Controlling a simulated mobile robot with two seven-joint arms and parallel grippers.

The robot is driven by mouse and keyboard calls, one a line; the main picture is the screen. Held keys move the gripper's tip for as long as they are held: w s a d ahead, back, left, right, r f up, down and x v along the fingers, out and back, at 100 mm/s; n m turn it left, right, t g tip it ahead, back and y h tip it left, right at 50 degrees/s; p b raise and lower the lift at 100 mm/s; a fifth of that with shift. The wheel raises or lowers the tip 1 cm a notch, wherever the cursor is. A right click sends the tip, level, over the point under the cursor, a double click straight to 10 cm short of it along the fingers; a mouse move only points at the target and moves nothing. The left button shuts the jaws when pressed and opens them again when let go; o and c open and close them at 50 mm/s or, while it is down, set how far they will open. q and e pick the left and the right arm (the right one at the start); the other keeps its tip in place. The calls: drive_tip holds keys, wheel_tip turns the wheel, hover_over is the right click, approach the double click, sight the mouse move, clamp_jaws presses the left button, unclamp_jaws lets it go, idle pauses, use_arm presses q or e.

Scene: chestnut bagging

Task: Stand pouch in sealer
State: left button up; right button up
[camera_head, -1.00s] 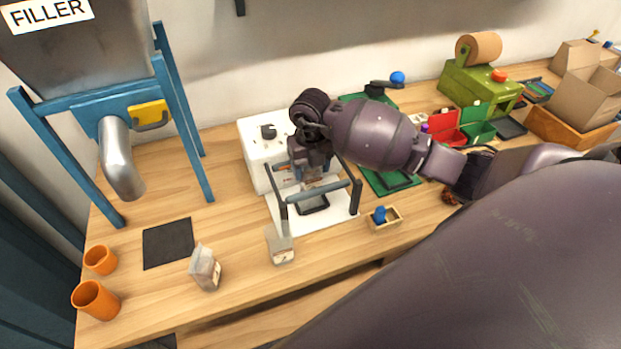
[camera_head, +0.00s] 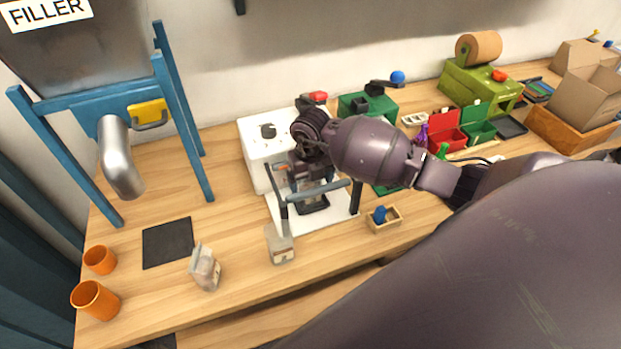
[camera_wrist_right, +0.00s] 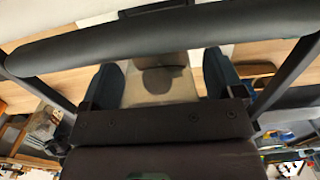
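The sealer has a white box (camera_head: 255,140) at the back, a white base plate (camera_head: 335,213) and a raised dark bar (camera_head: 325,188) across its front. My right gripper (camera_head: 305,178) is low over the plate, just behind the bar. In the right wrist view, its two dark blue fingers (camera_wrist_right: 163,82) flank a translucent pouch (camera_wrist_right: 160,92) with dark contents and appear to touch its sides. The sealer bar (camera_wrist_right: 160,38) crosses in front of the pouch there. I cannot tell whether the pouch's bottom touches the plate. My left gripper is out of view.
Two other pouches stand near the front edge, one (camera_head: 205,268) beside the dark mat (camera_head: 168,243), one (camera_head: 280,246) by the plate's front corner. A small wooden tray (camera_head: 384,221) is right of the sealer. Orange cups (camera_head: 95,300) stand front left, below the filler (camera_head: 118,160).

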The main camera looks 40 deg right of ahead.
drive_tip(key=shift+r, duration=0.1)
drive_tip(key=shift+r, duration=0.2)
wheel_tip(320, 180, up, 11)
drive_tip(key=shift+f, duration=0.15)
drive_tip(key=shift+r, duration=0.55)
drive_tip(key=shift+f, duration=0.1)
